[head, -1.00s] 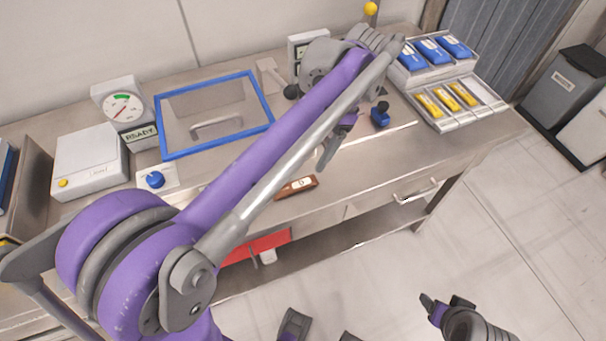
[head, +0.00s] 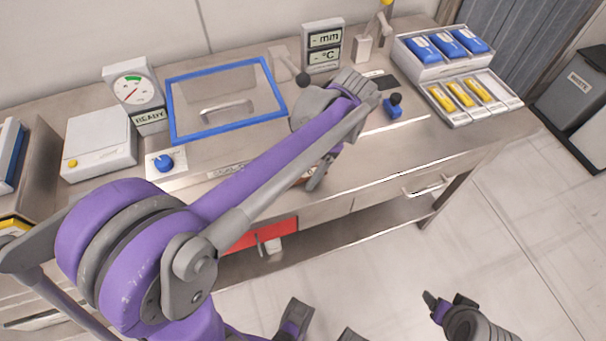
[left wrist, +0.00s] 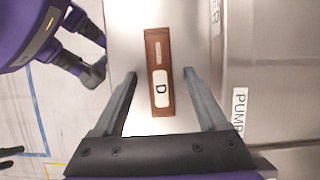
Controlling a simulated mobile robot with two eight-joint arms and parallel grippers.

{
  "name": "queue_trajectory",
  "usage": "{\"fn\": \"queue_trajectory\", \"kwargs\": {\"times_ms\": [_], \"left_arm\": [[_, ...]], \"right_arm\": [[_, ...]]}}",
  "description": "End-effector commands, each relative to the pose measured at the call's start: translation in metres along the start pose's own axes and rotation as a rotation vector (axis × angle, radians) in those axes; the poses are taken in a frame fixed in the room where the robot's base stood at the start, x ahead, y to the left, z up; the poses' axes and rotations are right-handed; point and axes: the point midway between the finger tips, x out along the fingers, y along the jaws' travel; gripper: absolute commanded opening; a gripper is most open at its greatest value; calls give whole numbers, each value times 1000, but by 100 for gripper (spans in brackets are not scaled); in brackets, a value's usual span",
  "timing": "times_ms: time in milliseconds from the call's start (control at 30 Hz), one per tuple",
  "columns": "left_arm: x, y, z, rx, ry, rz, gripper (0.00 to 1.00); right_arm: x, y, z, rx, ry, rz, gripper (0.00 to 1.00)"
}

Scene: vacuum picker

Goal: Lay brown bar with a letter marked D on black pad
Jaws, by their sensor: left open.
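The brown bar (left wrist: 152,50) lies on the steel bench top, with a white label marked D facing up in the left wrist view. In the head view my left arm hides nearly all of it. My left gripper (left wrist: 160,74) is open above the bar, with one finger on each side and a gap at both sides. It also shows in the head view (head: 322,172), near the bench's front edge. The black pad (head: 387,83) lies toward the back right of the bench, behind a blue-based knob.
A blue-framed clear lid (head: 222,131) with a handle is left of my forearm. A blue-based black knob (head: 394,106) stands before the pad. A rack (head: 447,70) with blue and yellow packs is at the right. The front right bench top is clear.

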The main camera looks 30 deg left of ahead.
Motion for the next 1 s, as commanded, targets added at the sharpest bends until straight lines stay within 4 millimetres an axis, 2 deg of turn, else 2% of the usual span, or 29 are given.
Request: {"fn": "queue_trajectory", "kwargs": {"times_ms": [100, 500, 533, 833, 1000], "left_arm": [[0, 0, 0, 0, 0, 0, 75], [-1, 0, 0, 0, 0, 0, 3], [-1, 0, 0, 0, 0, 0, 0], [-2, 0, 0, 0, 0, 0, 0], [-21, 0, 8, 0, 0, 0, 0]], "right_arm": [[0, 0, 0, 0, 0, 0, 69], [0, 0, 0, 0, 0, 0, 69], [0, 0, 0, 0, 0, 0, 69], [0, 0, 0, 0, 0, 0, 69], [-3, 0, -2, 0, 1, 0, 69]]}}
